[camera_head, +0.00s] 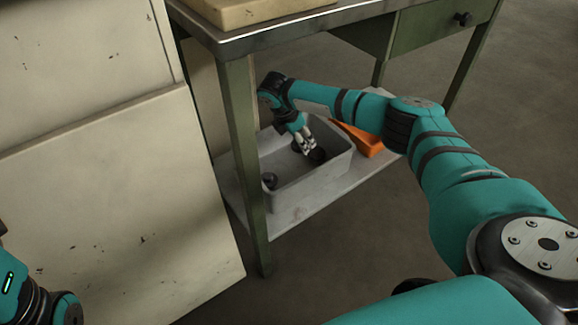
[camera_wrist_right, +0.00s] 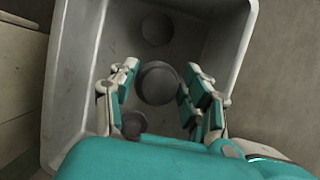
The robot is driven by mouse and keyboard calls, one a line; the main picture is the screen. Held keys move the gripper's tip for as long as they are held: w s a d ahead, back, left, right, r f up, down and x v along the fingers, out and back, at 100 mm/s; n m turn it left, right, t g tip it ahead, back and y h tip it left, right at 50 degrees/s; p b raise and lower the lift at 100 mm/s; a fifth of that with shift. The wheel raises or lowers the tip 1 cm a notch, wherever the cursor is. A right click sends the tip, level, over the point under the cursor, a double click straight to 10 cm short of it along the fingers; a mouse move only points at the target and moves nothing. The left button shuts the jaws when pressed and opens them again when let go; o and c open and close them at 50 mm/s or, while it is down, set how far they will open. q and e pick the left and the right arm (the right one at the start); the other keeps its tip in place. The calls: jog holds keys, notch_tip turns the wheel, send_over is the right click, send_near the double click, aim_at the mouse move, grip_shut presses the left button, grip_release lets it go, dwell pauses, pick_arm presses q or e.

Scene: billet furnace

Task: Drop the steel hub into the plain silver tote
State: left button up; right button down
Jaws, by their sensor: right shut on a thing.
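The plain silver tote (camera_head: 318,182) stands on the lower shelf under the bench, and its walls surround the fingers in the right wrist view (camera_wrist_right: 78,75). My right gripper (camera_head: 309,147) reaches down into the tote. In the right wrist view its fingers (camera_wrist_right: 158,95) are shut on a dark round steel hub (camera_wrist_right: 157,83). The hub is over the tote's inside; whether it touches the floor I cannot tell. In the head view the fingers partly hide it. My left gripper is out of view; only part of that arm shows at lower left.
Other dark round pieces lie in the tote, one at its near left corner (camera_head: 270,181) and another in the wrist view (camera_wrist_right: 157,28). An orange bin (camera_head: 366,141) stands right of the tote. A green bench leg (camera_head: 247,160) and the benchtop edge (camera_head: 300,32) are close by.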

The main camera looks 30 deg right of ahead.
jog(key=shift+f, duration=0.1)
jog(key=c, duration=0.5)
grip_release()
jog(key=v, duration=1.2)
